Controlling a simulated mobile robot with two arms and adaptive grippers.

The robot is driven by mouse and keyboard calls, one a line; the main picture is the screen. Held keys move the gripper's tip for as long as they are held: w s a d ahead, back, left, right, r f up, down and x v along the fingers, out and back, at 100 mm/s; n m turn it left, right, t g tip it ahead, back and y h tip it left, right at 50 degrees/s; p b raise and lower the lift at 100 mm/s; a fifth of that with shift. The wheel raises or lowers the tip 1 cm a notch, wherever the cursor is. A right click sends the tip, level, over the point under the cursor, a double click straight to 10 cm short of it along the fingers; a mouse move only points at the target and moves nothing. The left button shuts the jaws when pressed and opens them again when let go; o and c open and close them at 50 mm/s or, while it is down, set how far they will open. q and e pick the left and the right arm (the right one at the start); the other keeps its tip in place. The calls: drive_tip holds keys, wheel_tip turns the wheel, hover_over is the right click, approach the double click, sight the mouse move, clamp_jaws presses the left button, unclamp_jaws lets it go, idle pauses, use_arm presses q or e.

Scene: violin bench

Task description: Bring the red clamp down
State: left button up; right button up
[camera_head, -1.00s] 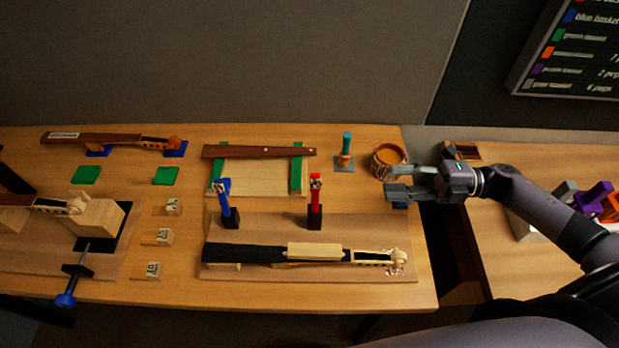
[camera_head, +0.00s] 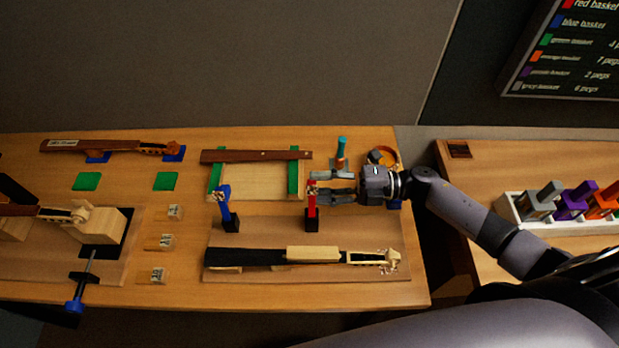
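The red clamp (camera_head: 311,211) stands upright on a dark block, above the wooden bar on the violin neck's board in the middle of the table. My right gripper (camera_head: 319,186) reaches in from the right with its two fingers apart. Its fingertips are at the clamp's upper end, one beyond it and one on the near side in the picture. I cannot tell whether they touch the clamp. My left gripper is not in view.
A blue clamp (camera_head: 228,212) stands left of the red one. The neck with a black fingerboard (camera_head: 243,257) lies in front. A teal-handled tool (camera_head: 341,147) and a round basket (camera_head: 388,155) stand close behind my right gripper.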

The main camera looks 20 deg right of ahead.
drive_tip(key=shift+p+x, duration=0.3)
drive_tip(key=shift+x, duration=1.1)
drive_tip(key=shift+c, duration=0.2)
clamp_jaws()
